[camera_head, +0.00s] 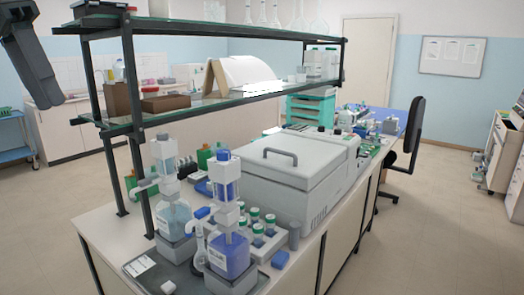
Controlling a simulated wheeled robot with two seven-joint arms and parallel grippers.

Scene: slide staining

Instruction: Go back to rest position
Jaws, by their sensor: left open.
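My left gripper (42,92) hangs at the upper left edge of the head view, dark grey and pointing down. It is open, and nothing shows between its fingers. It is in the air to the left of the shelf rack, apart from the bench. My right gripper is not in view.
A lab bench (338,240) carries a large grey lidded machine (285,178), dispenser bottles with clear (174,214) and blue liquid (229,254), and green-capped vials (257,232). A glass shelf (215,100) spans above. A black chair (414,127) stands behind. The floor (430,230) at right is clear.

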